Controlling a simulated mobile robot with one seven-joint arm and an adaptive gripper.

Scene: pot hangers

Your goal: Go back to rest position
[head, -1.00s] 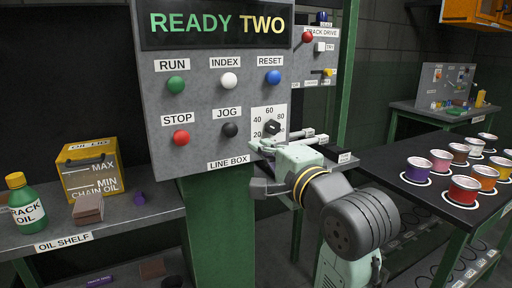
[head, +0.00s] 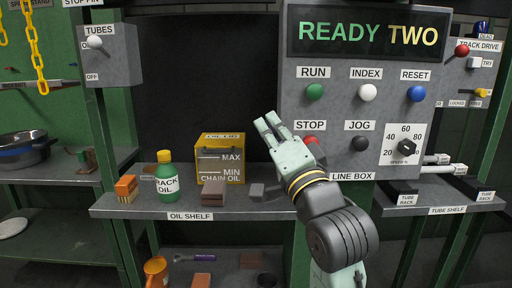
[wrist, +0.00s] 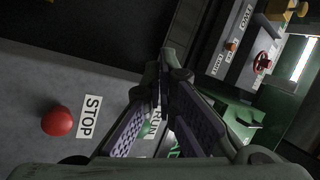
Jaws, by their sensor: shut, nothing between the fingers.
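My gripper (head: 268,122) is shut and empty, raised and pointing up and to the left in the head view. It is in front of the lower left part of the grey line box panel (head: 330,150). My wrist partly covers the red STOP button (head: 312,140). In the wrist view my gripper's fingers (wrist: 166,68) come together at the tips. The STOP button (wrist: 57,121) stands to their left, and the RUN label (wrist: 153,128) shows partly behind them. I cannot tell whether any part of my arm touches the panel.
The oil shelf (head: 120,204) at lower left holds a green track oil bottle (head: 167,180) and a yellow chain oil box (head: 221,160). The speed knob (head: 406,147) is at right, above the tube shelf (head: 470,195). A tubes switch box (head: 105,55) is at upper left.

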